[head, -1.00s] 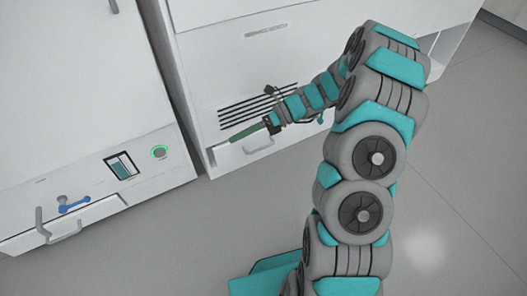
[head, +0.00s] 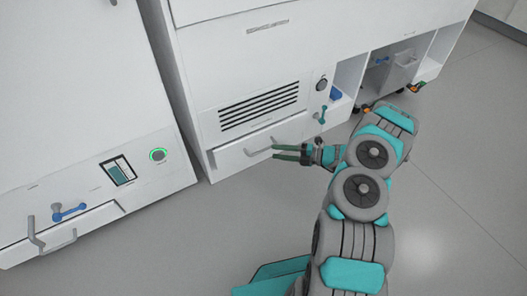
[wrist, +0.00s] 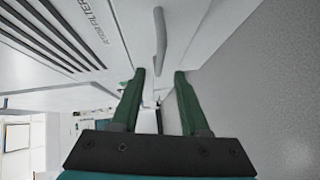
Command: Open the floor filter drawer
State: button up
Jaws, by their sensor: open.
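The floor filter drawer (head: 236,155) is a low white front at the base of the middle cabinet, below a dark-slatted vent. It looks shut. Its grey bar handle (head: 262,146) sticks out from the front. My gripper (head: 274,152) is open and empty, its green fingers pointing left at the handle's right end. In the wrist view the handle (wrist: 160,42) lies ahead of my gripper (wrist: 159,74), lined up with the gap between the fingertips. Its near end reaches about the fingertips; I cannot tell if it is between them.
The vent (head: 260,106) is above the drawer. A round knob (head: 321,84) and a teal valve lever (head: 320,114) are to the right. The left cabinet has another handle (head: 48,240) and a blue lever (head: 68,211). A grey bin (head: 398,72) stands in the right bay. The floor in front is clear.

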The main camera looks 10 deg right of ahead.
aim_at(263, 150)
jog(key=b+x, duration=0.1)
jog(key=x, duration=0.5)
jog(key=shift+w+a, duration=0.1)
jog(key=shift+a, duration=0.2)
jog(key=shift+c, duration=0.3)
grip_shut()
dwell(0.8)
